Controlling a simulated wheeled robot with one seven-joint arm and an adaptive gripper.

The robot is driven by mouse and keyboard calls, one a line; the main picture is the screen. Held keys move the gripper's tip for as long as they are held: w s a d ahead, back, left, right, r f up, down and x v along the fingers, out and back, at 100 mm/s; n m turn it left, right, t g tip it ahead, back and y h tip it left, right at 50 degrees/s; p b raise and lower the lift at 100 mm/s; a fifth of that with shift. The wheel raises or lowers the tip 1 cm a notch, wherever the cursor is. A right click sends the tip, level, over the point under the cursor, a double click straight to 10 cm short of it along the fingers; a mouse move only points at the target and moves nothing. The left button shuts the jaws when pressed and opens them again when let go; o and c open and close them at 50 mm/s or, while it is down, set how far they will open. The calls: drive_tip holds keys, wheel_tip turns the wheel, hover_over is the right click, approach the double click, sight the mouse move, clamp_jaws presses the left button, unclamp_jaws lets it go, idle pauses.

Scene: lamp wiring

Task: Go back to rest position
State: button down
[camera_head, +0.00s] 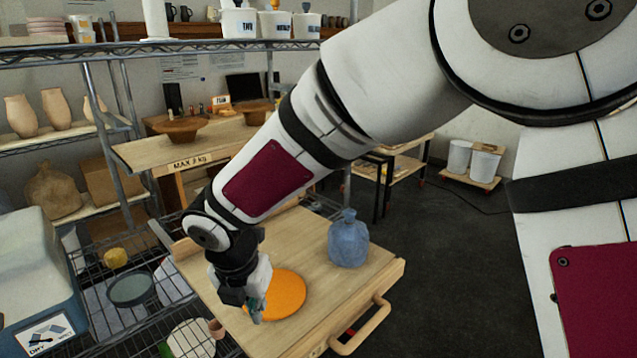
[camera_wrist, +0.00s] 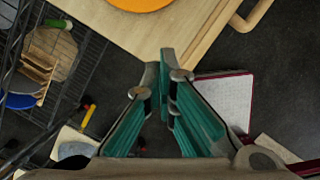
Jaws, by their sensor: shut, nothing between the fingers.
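My gripper (camera_head: 256,311) hangs at the end of my arm over the left part of a wooden cart top (camera_head: 372,276). It points down beside an orange disc (camera_head: 286,293), whose left edge it partly hides in the head view. In the wrist view my gripper (camera_wrist: 165,75) shows teal fingers, with their tips close together and nothing between them. The orange disc (camera_wrist: 140,3) is cut off at the top of that view.
A blue bag-like jar (camera_head: 348,241) stands on the cart, behind and right of the disc. The cart has a front handle (camera_head: 362,330). Wire shelves stand at left, with a grey-blue bin (camera_head: 35,270). Dark floor right of the cart is clear.

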drive_tip(key=s+d+r+m+h, duration=0.1)
drive_tip(key=d+r+m, duration=0.35)
drive_tip(key=d, duration=0.25)
drive_tip(key=s+d+r+m+t, duration=0.1)
drive_tip(key=d+r+m, duration=0.3)
drive_tip(key=d+m, duration=0.3)
drive_tip(key=s+d+r+m+h, duration=0.1)
drive_tip(key=d+r+m, duration=0.35)
drive_tip(key=d, duration=0.35)
drive_tip(key=s+d+r+m+t+y, duration=0.1)
drive_tip(key=s+d+r+m+y, duration=0.1)
drive_tip(key=s+d+m, duration=0.9)
drive_tip(key=s+r+m, duration=0.1)
drive_tip(key=s+m, duration=0.1)
drive_tip(key=m, duration=0.5)
drive_tip(key=shift+s+d, duration=0.25)
drive_tip(key=shift+s, duration=0.15)
drive_tip(key=shift+a+r, duration=0.1)
